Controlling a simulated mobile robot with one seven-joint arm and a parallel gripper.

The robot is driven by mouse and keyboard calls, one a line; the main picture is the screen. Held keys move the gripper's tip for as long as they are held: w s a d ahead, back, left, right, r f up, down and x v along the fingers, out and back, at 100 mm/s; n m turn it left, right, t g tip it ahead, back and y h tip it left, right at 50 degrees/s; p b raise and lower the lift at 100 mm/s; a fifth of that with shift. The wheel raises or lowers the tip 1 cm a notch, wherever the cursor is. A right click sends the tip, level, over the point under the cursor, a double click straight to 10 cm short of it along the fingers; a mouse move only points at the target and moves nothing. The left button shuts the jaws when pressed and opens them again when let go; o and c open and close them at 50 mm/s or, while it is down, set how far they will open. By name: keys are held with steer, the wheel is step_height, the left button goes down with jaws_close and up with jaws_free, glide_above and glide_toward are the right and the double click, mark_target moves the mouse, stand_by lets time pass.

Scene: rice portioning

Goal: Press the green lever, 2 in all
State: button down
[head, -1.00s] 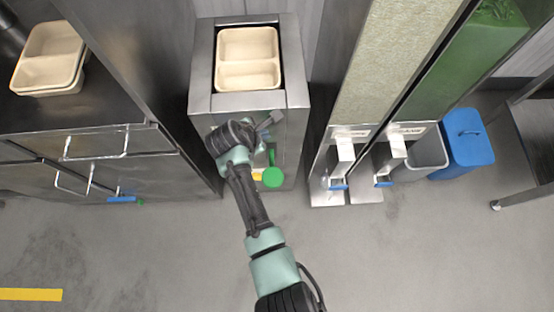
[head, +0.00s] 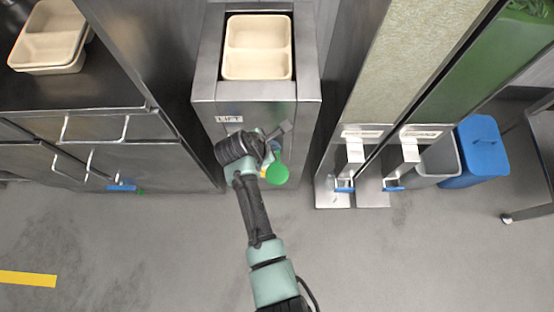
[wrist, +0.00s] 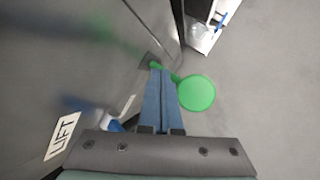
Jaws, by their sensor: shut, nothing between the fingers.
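The green lever (head: 277,174) has a round green pad and sticks out from the front of the steel lift cabinet (head: 203,90). In the wrist view the lever's round pad (wrist: 196,93) is just right of my gripper (wrist: 161,72), and its short green stem runs behind the fingertips. My gripper's blue fingers are shut with nothing between them. The fingertips overlap the stem in the picture; I cannot tell whether they touch it. In the head view my wrist hides part of the cabinet front left of the lever.
A two-compartment tray (head: 258,31) sits in the cabinet top. A LIFT label (wrist: 62,137) is on its front. Dispensers with blue-tipped levers (head: 344,188) stand at right, beside a grey bin (head: 437,158) and a blue bin (head: 482,150). Stacked trays (head: 48,35) lie at upper left. The front floor is clear.

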mark_target(272, 170)
steer(key=shift+s+f+b, duration=0.3)
steer(key=shift+f, duration=0.65)
steer(key=shift+s+f+b, duration=0.3)
steer(key=shift+f, duration=0.65)
stand_by(0.6)
steer(key=shift+s+f, duration=0.15)
steer(key=shift+f, duration=0.25)
steer(key=shift+s+f+b, duration=0.3)
steer(key=shift+f, duration=0.55)
steer(key=shift+s+f+b, duration=0.25)
steer(key=shift+f+b, duration=0.1)
steer(key=shift+f, duration=0.45)
steer(key=shift+s+f+b, duration=0.3)
steer(key=shift+f, duration=0.55)
stand_by(2.4)
